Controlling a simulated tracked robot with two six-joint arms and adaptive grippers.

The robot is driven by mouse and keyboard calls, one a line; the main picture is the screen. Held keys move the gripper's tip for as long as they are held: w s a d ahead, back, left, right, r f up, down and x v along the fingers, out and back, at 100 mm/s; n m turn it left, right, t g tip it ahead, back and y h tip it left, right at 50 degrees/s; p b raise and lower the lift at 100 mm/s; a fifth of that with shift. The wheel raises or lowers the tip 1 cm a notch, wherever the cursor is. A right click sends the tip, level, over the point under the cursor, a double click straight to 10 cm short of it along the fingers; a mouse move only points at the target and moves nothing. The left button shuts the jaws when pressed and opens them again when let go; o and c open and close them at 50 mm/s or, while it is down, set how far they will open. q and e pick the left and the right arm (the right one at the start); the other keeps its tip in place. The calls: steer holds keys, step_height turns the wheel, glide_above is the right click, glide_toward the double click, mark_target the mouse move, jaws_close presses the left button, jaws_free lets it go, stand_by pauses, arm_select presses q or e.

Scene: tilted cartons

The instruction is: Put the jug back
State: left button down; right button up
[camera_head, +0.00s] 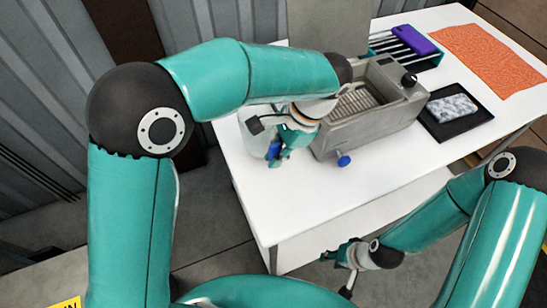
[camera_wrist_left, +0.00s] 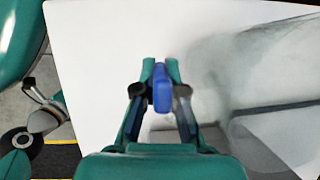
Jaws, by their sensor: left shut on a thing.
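A clear, see-through jug (camera_head: 251,128) is at the left end of the white table, partly hidden behind my left arm and gripper. In the left wrist view its faint clear body (camera_wrist_left: 275,110) fills the right side. My left gripper (camera_head: 275,150) is shut on a blue part, which looks like the jug's handle; it shows between the fingertips in the left wrist view (camera_wrist_left: 161,88). I cannot tell whether the jug touches the table. My right gripper (camera_head: 349,270) is low, in front of the table's front edge, and its fingers are too small to read.
A grey basin-like unit (camera_head: 372,128) with a blue knob (camera_head: 344,160) stands right of the jug. The white table's (camera_head: 310,205) front is clear.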

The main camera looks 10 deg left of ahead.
arm_select(q)
steer(key=shift+f, duration=0.9)
steer(key=shift+f, duration=0.15)
steer(key=c, duration=1.2)
jaws_free()
steer(key=shift+c, duration=0.2)
steer(key=v, duration=1.2)
steer(key=shift+p, duration=0.4)
